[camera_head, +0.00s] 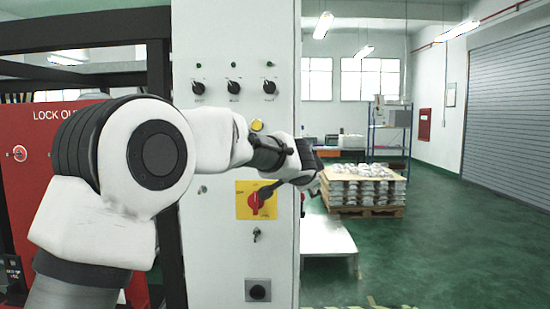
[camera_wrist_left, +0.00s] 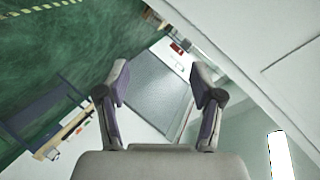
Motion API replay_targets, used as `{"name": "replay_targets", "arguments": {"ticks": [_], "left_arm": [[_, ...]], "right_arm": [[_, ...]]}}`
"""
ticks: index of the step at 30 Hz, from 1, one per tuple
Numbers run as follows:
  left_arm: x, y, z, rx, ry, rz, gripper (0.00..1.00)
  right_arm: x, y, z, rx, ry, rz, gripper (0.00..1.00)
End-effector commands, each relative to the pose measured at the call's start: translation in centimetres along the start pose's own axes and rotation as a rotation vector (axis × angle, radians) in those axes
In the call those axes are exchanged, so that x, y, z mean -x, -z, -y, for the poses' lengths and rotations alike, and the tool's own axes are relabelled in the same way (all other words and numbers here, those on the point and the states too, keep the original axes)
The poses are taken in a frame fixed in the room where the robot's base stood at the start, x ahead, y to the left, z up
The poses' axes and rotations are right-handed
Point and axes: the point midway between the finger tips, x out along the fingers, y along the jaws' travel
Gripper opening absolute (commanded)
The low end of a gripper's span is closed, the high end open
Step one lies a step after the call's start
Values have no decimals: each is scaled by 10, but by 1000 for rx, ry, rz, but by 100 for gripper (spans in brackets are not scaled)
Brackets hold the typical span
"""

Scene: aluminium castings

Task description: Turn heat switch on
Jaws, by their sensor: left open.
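A tall white control cabinet (camera_head: 215,235) stands in the middle of the head view. Three black knobs (camera_head: 233,87) sit in a row near its top, with small indicators above them. A red rotary switch (camera_head: 258,203) on a yellow plate sits lower down, partly covered by my left arm. The labels are too small to read, so I cannot tell which is the heat switch. My left gripper (camera_head: 306,178) is at the cabinet's right edge, below the knobs. In the left wrist view the left gripper (camera_wrist_left: 161,82) is open and empty. My right gripper is not in view.
A red lock-out panel (camera_head: 50,135) and black frame stand at left. A white platform (camera_head: 328,237) and a pallet of castings (camera_head: 362,190) lie right of the cabinet. Green floor (camera_head: 440,240) is open at right. A grey shutter (camera_head: 510,100) closes the right wall.

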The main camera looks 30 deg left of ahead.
Motion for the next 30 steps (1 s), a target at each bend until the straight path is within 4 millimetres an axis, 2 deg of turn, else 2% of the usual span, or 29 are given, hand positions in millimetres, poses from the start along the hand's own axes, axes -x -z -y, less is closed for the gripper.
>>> {"name": "replay_targets", "arguments": {"ticks": [1,3,6,7,9,11,21,25,30], "left_arm": [[31,16,60,-4,116,-17,67],[70,29,124,-9,252,-21,67],[114,36,181,-5,383,-19,67],[123,37,191,-4,408,-17,67],[133,38,205,-2,439,-16,67],[133,39,210,-2,446,-14,67],[78,41,237,-3,440,-13,67],[66,40,239,-2,441,-14,67],[64,39,238,-2,441,-15,67]], "right_arm": [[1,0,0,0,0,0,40],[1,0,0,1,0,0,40],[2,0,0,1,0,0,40],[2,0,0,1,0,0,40],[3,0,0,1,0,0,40],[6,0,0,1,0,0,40],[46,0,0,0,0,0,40],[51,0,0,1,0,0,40],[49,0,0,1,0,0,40]]}}
